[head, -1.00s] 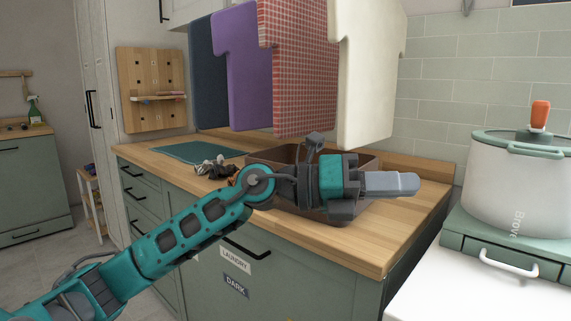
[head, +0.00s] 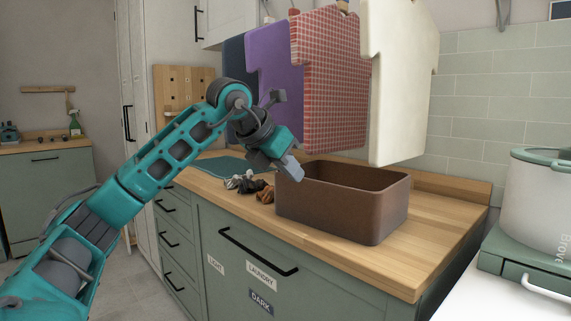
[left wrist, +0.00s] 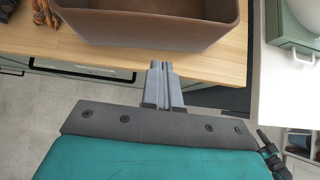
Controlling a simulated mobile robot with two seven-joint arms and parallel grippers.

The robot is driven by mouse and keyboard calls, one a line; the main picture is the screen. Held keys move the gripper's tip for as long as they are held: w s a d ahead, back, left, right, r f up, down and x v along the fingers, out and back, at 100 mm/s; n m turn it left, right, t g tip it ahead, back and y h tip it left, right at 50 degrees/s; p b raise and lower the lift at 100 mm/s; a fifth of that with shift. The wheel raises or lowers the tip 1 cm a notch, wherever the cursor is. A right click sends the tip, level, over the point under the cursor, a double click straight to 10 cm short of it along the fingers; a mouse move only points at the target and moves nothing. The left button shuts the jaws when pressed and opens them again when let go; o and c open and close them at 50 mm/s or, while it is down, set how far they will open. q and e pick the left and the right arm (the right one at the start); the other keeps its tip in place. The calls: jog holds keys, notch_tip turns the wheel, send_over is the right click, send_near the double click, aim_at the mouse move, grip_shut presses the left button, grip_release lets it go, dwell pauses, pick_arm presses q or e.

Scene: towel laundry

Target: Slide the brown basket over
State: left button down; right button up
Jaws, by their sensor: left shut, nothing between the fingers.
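The brown basket (head: 335,213) stands upright on the wooden counter, a rectangular open bin. It looks empty as far as I can see inside. In the left wrist view the shut fingers (left wrist: 160,72) point toward the basket's side (left wrist: 150,30) with a gap of counter edge in between. My right gripper is in neither view.
The wooden counter (head: 420,245) has bare room to the right of the basket. Dark and white crumpled items (head: 250,184) lie to its left by a teal mat (head: 225,168). Towels (head: 330,80) hang behind. A pot (head: 535,205) stands at the far right.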

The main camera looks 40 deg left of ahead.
aim_at(325, 189)
pick_arm(q)
jog(key=shift+w+d+f, duration=0.1)
jog(key=shift+w+f, duration=0.45)
jog(key=shift+w, duration=0.65)
jog(key=shift+w+d+f, duration=0.15)
jog(key=shift+w+f, duration=0.35)
jog(key=shift+w, duration=0.7)
jog(key=shift+w+d+f, duration=0.1)
jog(key=shift+w+f, duration=0.45)
jog(key=shift+w, duration=0.65)
